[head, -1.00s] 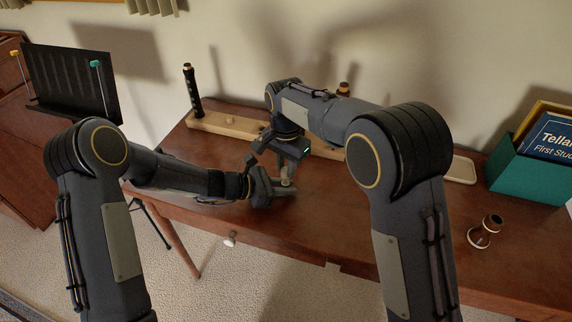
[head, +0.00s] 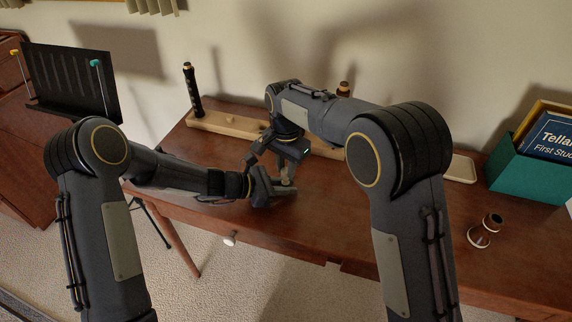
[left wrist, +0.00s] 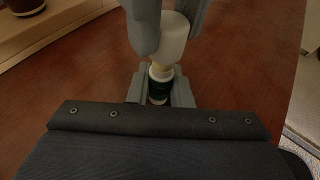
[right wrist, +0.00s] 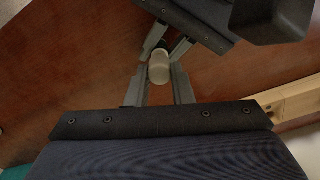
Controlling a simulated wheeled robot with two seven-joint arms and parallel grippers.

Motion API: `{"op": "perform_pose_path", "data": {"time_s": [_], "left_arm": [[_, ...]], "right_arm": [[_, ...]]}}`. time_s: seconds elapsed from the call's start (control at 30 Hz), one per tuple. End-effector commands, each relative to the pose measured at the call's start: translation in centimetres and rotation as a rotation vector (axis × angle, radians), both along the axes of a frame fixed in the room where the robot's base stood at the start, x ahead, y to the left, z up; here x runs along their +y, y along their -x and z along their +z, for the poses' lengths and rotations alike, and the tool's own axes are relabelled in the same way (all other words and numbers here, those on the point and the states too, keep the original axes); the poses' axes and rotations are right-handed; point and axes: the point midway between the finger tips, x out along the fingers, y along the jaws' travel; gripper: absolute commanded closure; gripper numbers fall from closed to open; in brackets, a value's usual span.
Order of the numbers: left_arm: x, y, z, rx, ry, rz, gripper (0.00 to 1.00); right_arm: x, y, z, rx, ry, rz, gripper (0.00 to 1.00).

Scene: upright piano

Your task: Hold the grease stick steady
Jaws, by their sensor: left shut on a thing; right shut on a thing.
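The grease stick is a small tube with a dark green label (left wrist: 159,90) and a pale rim. My left gripper (head: 276,188) is shut around its lower body above the table. My right gripper (head: 285,165) comes from above and is shut on the white cap (left wrist: 174,40). A narrow tan section (left wrist: 160,71) shows between cap and tube; I cannot tell whether the cap is still seated. In the right wrist view the cap (right wrist: 159,68) sits between my right fingers, and most of the tube is hidden behind it.
A wooden stand (head: 225,123) with an upright black instrument joint (head: 192,90) is at the back of the table. The table front (head: 400,230) is bare between.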

Motion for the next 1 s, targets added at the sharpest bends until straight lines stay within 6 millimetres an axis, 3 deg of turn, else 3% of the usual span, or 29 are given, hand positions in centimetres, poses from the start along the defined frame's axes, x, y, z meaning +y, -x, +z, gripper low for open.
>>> {"op": "perform_pose_path", "data": {"time_s": [1.0], "left_arm": [[0.0,0.0,0.0,0.000,0.000,0.000,1.00]], "right_arm": [[0.0,0.0,-1.5,-0.001,-0.001,0.000,1.00]]}}
